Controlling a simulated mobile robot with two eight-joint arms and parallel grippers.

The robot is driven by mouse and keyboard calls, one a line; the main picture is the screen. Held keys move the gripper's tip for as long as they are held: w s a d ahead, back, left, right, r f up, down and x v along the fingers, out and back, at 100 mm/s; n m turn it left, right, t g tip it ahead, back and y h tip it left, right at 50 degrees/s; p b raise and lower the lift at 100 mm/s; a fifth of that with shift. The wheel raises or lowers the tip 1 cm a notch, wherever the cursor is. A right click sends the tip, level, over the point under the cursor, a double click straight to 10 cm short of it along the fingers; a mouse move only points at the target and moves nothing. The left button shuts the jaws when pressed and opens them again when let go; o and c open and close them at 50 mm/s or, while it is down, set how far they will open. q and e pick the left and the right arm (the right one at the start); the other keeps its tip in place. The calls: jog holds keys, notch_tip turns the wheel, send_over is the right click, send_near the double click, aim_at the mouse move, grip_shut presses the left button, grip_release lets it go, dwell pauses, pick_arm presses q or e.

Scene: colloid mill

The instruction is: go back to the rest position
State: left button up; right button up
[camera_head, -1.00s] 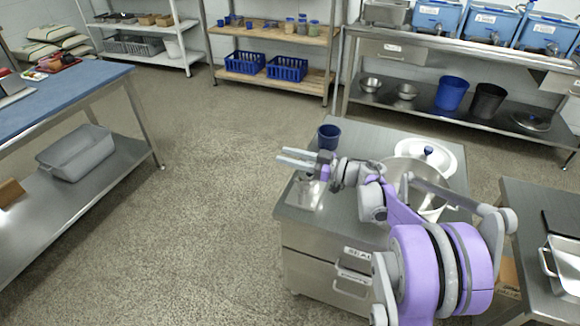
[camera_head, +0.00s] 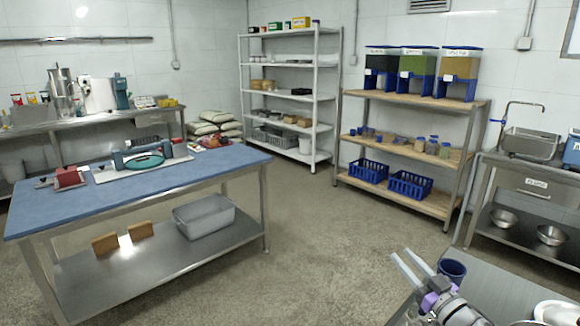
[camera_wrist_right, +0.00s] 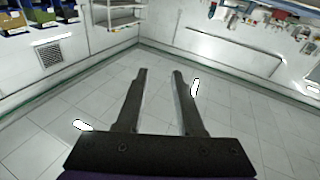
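My right gripper (camera_head: 411,268) shows at the bottom right of the head view. Its two pale fingers are apart with nothing between them. It is above the left end of a steel cabinet top (camera_head: 500,292), near a dark blue cup (camera_head: 453,270). In the right wrist view the same gripper (camera_wrist_right: 158,75) has its two dark fingers spread, with only the room's tiled surfaces behind them. My left gripper is in neither view.
A blue-topped table (camera_head: 215,167) stands at the left with a grey bin (camera_head: 205,217) on its lower shelf. Shelving with blue crates (camera_head: 410,185) stands at the back. The floor (camera_head: 330,255) between is clear.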

jog(key=s+a+f+m+g+h, duration=0.15)
jog(key=s+a+f+g, duration=0.45)
jog(key=s, duration=0.6)
jog(key=s+a+f+m+g+h, duration=0.1)
jog(key=s+a+f+g+h, duration=0.15)
jog(key=s+f, duration=0.75)
jog(key=s+a+f+m+g+h, duration=0.2)
jog(key=s+a+f+g, duration=0.3)
jog(key=s, duration=0.8)
pick_arm(q)
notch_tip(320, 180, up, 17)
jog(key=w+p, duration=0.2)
jog(key=p, duration=1.3)
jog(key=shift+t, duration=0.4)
pick_arm(e)
notch_tip(320, 180, up, 16)
jog(key=w+d, duration=0.1)
jog(key=w, duration=0.1)
jog(key=shift+w+d+f, duration=0.25)
jog(key=shift+w, duration=0.1)
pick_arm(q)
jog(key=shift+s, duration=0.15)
pick_arm(e)
jog(key=shift+s+t, duration=0.1)
jog(key=shift+t, duration=0.15)
